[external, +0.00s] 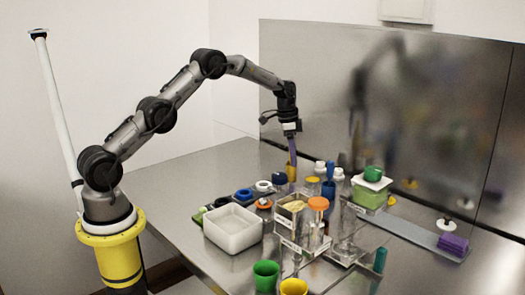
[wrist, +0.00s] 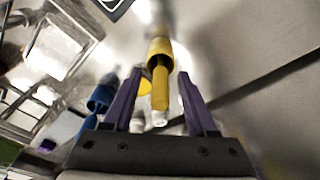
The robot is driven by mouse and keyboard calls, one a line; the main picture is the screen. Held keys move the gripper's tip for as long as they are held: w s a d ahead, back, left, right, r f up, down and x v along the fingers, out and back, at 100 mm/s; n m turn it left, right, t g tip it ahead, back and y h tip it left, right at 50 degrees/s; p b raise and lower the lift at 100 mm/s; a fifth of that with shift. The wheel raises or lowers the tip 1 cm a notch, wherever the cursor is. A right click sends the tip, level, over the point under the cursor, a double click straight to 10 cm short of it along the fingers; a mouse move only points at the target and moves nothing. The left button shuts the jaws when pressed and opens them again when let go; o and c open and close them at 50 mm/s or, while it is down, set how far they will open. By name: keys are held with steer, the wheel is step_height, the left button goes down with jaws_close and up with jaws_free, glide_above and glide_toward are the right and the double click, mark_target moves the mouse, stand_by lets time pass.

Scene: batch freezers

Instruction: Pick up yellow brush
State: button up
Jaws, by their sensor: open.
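A yellow object that looks like the yellow brush (wrist: 160,86) shows between my fingers in the wrist view, with a wider yellow part at its far end. In the external view a yellow piece (external: 291,174) stands just under my fingertips, by the rear of the table items. My gripper (external: 292,158) points down with purple fingers. In the wrist view my gripper (wrist: 159,73) is open, one finger on each side of the yellow object, with gaps at both sides. The brush's lower end is hard to make out.
Bottles, a blue cup (external: 328,190) and a clear rack (external: 291,215) crowd the table right of and in front of my gripper. A white tub (external: 233,229) stands at front left. The metal back panel (external: 420,110) rises behind. The table's left side is clear.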

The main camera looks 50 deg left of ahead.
jaws_close()
steer(key=shift+r, duration=0.15)
step_height(320, 180, up, 10)
steer(key=shift+f, duration=0.1)
stand_by(0.6)
